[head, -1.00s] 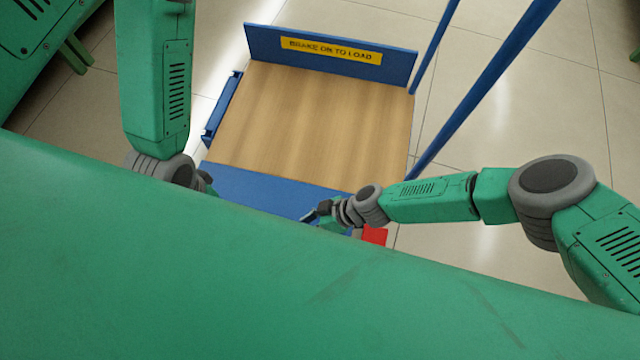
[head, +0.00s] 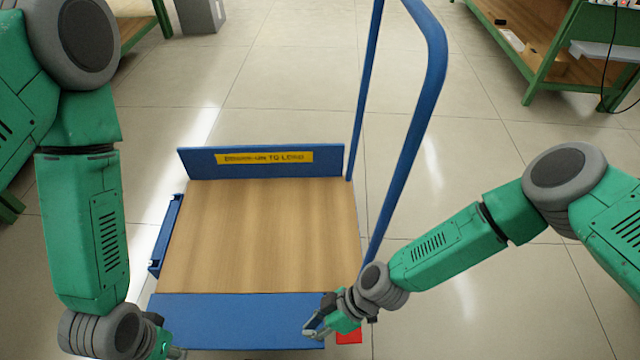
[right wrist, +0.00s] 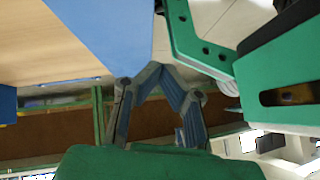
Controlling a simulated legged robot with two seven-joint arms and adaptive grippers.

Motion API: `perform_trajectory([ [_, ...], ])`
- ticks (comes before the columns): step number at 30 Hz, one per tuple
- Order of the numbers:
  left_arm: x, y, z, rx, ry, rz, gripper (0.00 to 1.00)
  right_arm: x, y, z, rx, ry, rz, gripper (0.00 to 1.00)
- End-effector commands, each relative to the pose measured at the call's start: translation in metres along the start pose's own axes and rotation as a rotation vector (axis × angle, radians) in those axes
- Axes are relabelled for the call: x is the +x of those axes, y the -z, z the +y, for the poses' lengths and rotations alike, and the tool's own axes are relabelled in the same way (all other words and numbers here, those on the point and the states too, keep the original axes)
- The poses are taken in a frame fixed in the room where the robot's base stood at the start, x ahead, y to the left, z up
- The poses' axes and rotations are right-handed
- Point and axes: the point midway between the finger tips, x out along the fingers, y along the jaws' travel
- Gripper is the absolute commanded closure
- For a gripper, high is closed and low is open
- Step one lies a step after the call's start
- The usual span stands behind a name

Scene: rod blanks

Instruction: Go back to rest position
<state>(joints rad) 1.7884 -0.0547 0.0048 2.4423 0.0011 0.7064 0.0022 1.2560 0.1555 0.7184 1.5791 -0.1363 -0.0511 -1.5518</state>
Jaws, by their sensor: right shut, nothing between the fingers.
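My right gripper (head: 310,332) is over the near blue edge of a platform cart (head: 262,235), beside its right corner. In the right wrist view its fingers (right wrist: 156,76) come together at the tips with nothing held, below the blue edge panel in the picture. My left gripper (head: 177,352) is at the bottom left, by the cart's near left corner. It is mostly hidden behind the wrist and cut by the frame edge, so its opening is unclear. No rod blank is seen on the bare wooden deck.
The cart has a blue back panel with a yellow sign (head: 265,157) and a tall blue handle (head: 408,140) on its right. A red piece (head: 349,337) sits by its near right corner. Green-framed benches (head: 535,50) stand further back. Tiled floor is clear around the cart.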

Motion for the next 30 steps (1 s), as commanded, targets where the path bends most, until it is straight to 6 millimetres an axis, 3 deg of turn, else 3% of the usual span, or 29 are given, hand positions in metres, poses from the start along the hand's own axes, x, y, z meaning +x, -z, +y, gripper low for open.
perform_trajectory([
  [5,0.0,0.001,0.0,0.0,0.0,0.002,0.69,-0.039,-0.051,-0.048,0.35,-0.079,-0.176,1.0],
  [12,0.0,0.001,0.0,0.0,0.0,0.001,0.69,-0.142,-0.137,-0.082,0.874,-0.388,-0.337,1.0],
  [18,0.0,0.001,0.0,0.0,0.0,0.001,0.69,-0.232,-0.177,-0.097,1.191,-0.675,-0.342,1.0],
  [21,-0.008,0.001,0.0,0.0,0.0,0.001,0.69,-0.271,-0.181,-0.105,1.299,-0.786,-0.316,1.0],
  [30,-0.086,0.005,-0.001,0.0,0.0,0.001,0.69,-0.322,-0.133,-0.126,1.294,-0.772,-0.317,1.0],
])
